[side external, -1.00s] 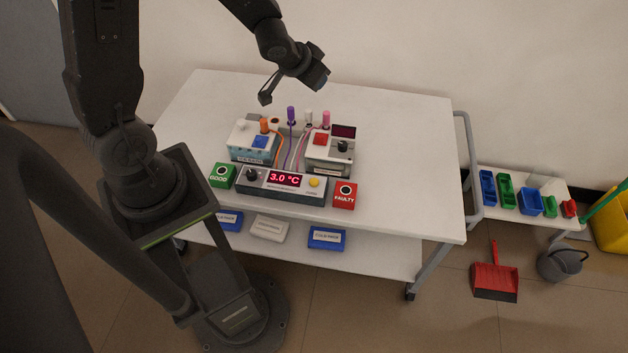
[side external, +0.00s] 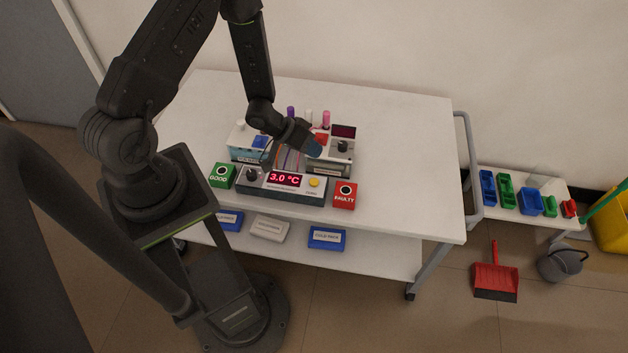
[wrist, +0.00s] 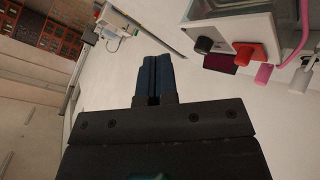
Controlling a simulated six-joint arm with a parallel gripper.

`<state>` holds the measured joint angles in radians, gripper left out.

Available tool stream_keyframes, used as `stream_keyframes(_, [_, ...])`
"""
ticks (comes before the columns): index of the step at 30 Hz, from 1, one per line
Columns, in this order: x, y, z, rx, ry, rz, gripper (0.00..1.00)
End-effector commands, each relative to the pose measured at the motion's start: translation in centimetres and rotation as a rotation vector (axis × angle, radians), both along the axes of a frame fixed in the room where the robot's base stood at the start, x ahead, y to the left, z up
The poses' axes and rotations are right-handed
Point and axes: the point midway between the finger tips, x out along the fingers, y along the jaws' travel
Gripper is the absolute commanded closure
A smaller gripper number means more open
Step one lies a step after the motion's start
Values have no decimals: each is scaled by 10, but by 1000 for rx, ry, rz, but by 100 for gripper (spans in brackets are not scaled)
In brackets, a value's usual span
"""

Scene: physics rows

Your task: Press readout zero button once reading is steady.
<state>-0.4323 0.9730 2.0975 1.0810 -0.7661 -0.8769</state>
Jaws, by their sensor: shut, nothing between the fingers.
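The readout (side external: 300,196) is a long grey box at the front of the white table, its red display (side external: 284,179) showing 3.0 °C. A yellow button (side external: 314,183) sits at the right of its face; its label is too small to read. My gripper (side external: 315,149) hangs above and behind the readout, over the gap between the two instrument boxes, apart from the button. In the wrist view its blue-grey fingers (wrist: 153,75) are together and empty. The readout and yellow button do not show in the wrist view.
A green GOOD block (side external: 222,176) and a red FAULTY block (side external: 345,195) flank the readout. A white instrument box (side external: 327,168) with a black knob (wrist: 204,45) and red switch (wrist: 250,54) stands behind. Cables and upright plugs crowd there. The table's right side is clear.

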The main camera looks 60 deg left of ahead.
Motion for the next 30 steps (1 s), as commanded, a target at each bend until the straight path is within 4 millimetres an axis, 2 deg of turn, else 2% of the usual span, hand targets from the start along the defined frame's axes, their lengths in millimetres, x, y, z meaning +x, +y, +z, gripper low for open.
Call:
stream_keyframes(7, [0,0,-1,2,-1,1,100])
stream_keyframes(11, [1,0,-8,2,1,2,100])
stream_keyframes(24, [0,0,-66,3,2,3,100])
stream_keyframes(30, [1,1,-82,3,0,1,100])
